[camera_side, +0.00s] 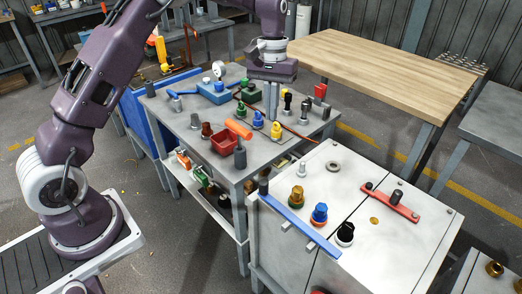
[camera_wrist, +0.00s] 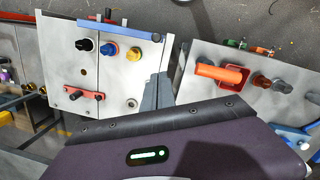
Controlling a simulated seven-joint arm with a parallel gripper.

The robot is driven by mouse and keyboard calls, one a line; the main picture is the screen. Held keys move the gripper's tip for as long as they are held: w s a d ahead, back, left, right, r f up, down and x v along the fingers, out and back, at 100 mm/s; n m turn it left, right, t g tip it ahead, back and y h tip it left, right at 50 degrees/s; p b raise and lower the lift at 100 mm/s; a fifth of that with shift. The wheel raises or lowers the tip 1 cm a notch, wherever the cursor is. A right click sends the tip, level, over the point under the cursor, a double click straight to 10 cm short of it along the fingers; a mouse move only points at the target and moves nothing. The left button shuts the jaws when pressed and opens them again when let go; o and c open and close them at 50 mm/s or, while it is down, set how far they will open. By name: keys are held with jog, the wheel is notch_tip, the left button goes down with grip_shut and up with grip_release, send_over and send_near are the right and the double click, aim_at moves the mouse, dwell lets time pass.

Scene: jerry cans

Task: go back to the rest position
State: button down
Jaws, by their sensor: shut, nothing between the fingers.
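My gripper (camera_side: 270,98) hangs pointing down over the grey worktable, its fingers together with nothing between them. In the wrist view its grey fingers (camera_wrist: 157,92) show between the two work surfaces. In the side view it is above the back part of the table, behind a yellow-capped piece (camera_side: 276,130) and beside dark knobs (camera_side: 287,102). A pale cabinet top (camera_side: 330,195) stands to the front right, apart from the gripper. It bears a gold cap (camera_side: 297,195), a blue cap (camera_side: 320,213) and a black cap (camera_side: 345,233).
A red bin (camera_side: 225,143) and an orange cylinder (camera_side: 238,129) are on the grey worktable (camera_side: 190,142). A blue bar (camera_side: 300,226) and a red bar (camera_side: 390,202) lie on the cabinet top. A bare wooden table (camera_side: 385,75) stands behind. The floor between is clear.

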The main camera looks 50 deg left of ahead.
jog(key=s+d+r+m+t, duration=0.2)
jog(key=s+d+r+t, duration=0.1)
jog(key=s+r, duration=1.15)
jog(key=s+f+m+t, duration=0.1)
jog(key=s+t, duration=0.1)
jog(key=s, duration=0.6)
jog(key=s+d+f+m+t+y, duration=0.1)
jog(key=s+m, duration=0.1)
jog(key=s, duration=0.7)
jog(key=shift+s+d+t, duration=0.25)
jog(key=shift+t, duration=0.15)
